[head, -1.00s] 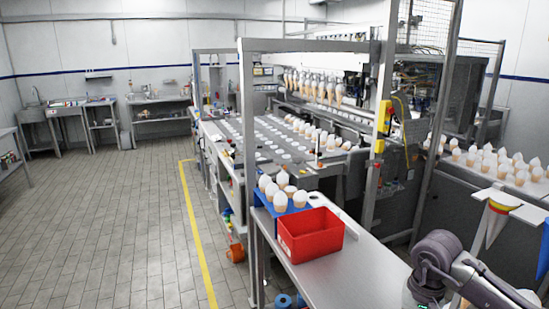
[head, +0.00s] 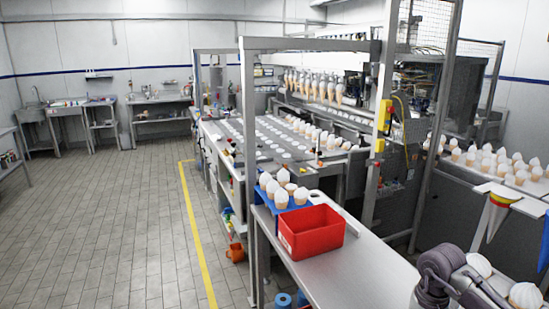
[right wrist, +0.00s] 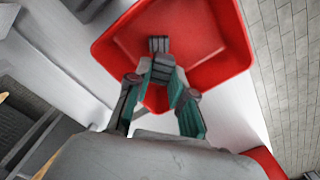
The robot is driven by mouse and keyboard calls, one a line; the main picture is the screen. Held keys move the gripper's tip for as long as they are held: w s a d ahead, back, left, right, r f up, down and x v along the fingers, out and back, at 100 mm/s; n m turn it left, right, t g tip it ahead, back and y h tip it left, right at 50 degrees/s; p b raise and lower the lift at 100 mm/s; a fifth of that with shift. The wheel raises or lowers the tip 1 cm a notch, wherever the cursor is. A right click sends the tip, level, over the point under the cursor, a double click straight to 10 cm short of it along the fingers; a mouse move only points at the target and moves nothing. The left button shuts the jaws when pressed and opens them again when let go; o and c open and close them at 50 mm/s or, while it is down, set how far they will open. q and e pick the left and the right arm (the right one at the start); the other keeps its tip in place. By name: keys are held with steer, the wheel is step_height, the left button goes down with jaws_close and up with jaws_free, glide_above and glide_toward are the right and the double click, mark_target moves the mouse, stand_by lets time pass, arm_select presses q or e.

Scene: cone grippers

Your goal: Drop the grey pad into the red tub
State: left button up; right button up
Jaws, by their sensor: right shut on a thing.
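The red tub (head: 311,232) stands on the steel table in the head view, and its inside looks empty from there. In the right wrist view a red tub (right wrist: 225,35) lies beyond my fingers. My right gripper (right wrist: 160,78) is shut on the grey pad (right wrist: 159,45), a small dark ribbed block, which shows against the tub's inside. The height of the pad over the tub is hard to tell. The head view shows part of my arm at the lower right, but no gripper fingers. My left gripper is not in view.
A blue holder (head: 263,196) with several white-topped cones stands just behind the tub. The steel table (head: 345,273) is clear in front and to the right of it. A metal frame post (head: 249,150) rises at the left. More cones (head: 500,163) stand at the right.

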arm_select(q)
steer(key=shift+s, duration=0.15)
arm_select(e)
steer(key=o, duration=0.9)
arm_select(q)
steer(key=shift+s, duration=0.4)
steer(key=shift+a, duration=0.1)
arm_select(e)
step_height(320, 180, up, 12)
